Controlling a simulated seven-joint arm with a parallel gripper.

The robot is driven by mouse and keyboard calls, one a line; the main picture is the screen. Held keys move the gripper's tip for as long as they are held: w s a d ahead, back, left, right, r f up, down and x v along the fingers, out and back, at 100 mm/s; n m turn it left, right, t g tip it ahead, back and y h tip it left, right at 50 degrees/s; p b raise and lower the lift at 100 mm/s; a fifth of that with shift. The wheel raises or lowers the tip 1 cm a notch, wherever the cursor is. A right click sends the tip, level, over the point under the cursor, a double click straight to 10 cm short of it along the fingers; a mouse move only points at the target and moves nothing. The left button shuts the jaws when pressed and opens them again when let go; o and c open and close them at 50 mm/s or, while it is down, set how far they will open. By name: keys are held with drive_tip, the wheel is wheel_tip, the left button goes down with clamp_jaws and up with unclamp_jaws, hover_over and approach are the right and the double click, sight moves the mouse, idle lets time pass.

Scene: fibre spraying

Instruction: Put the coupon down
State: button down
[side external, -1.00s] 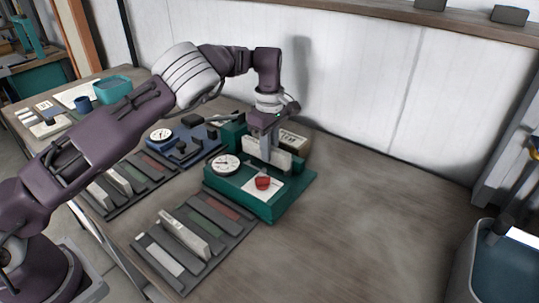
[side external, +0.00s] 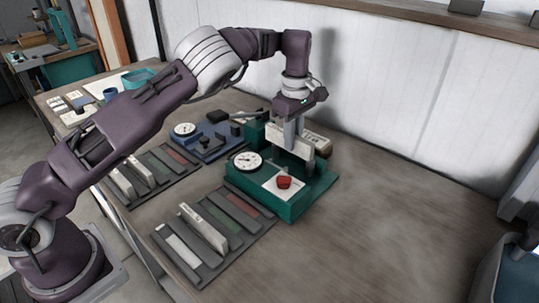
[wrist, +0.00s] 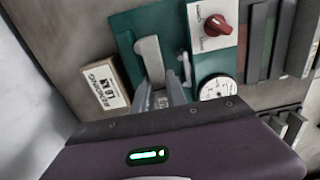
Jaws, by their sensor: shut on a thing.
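The tester has a round white dial (side external: 246,161) and a red knob (side external: 284,182) on a white plate. Whether the coupon's lower edge touches the tester is hard to tell.
A dark rack (side external: 181,266) with coloured slots and pale coupons lies in front of the tester. A second such rack (side external: 126,201) is further left. A blue device (side external: 213,145) with a dial stands behind. A labelled box (wrist: 104,85) is beside the tester. The right table is clear.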

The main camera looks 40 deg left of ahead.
drive_tip(key=s+d+r+m, duration=0.1)
drive_tip(key=s+d+m, duration=0.3)
drive_tip(key=d+m, duration=0.45)
drive_tip(key=m, duration=0.9)
approach(321, 227)
wheel_tip(321, 227, down, 6)
drive_tip(key=shift+r, duration=0.1)
drive_tip(key=c, duration=1.7)
unclamp_jaws()
drive_tip(key=o, duration=0.4)
drive_tip(key=shift+c, duration=0.2)
wheel_tip(321, 227, up, 12)
